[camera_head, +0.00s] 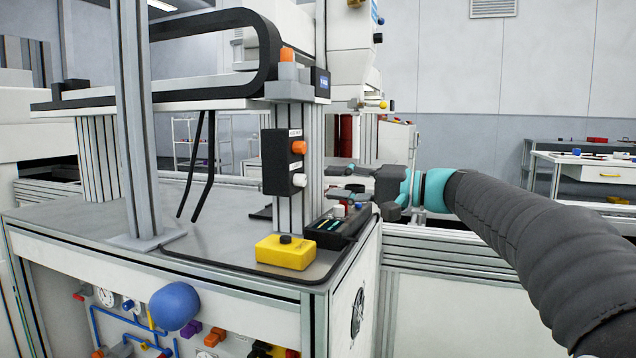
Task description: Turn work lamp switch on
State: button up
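A black switch box (274,165) is fixed to the upright aluminium post. It carries an orange knob (299,147) above a white knob (299,180). Small labels sit on the box, but I cannot read them, so I cannot tell for sure that this is the work lamp switch. My gripper (366,200) is to the right of the box and slightly lower, near the bench's right corner. It appears apart from the box. Its fingers are small and seen side-on, so their opening is unclear, and I see nothing held.
A black control panel (328,238) with small knobs lies on the bench, below and left of my gripper. A yellow box with a black button (285,254) sits in front of the post. A blue rounded knob (174,306) stands out at the front. Conveyor framing rises behind.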

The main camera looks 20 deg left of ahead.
jog(key=d, duration=0.6)
jog(key=shift+s, duration=0.25)
jog(key=f+m+h, duration=0.1)
jog(key=f, duration=0.2)
jog(key=w+f+h, duration=0.1)
jog(key=f, duration=0.1)
jog(key=w+d+f+m+t+h, duration=0.1)
jog(key=f, duration=0.2)
jog(key=shift+f+m, duration=0.3)
jog(key=shift+f, duration=0.05)
jog(key=shift+m+h, duration=0.4)
jog(key=shift+h, duration=0.5)
jog(key=f, duration=0.3)
jog(key=s+d+f, duration=0.1)
jog(key=f, duration=0.1)
jog(key=shift+d, duration=0.1)
jog(key=s+d+f+t+h, duration=0.1)
jog(key=s+d+f+h, duration=1)
jog(key=s+d+f, duration=0.8)
jog(key=s+d+r+n+t+h, duration=0.1)
jog(key=s+d+t+h, duration=0.1)
jog(key=s, duration=0.9)
jog(key=shift+s+d, duration=0.25)
jog(key=shift+d, duration=0.45)
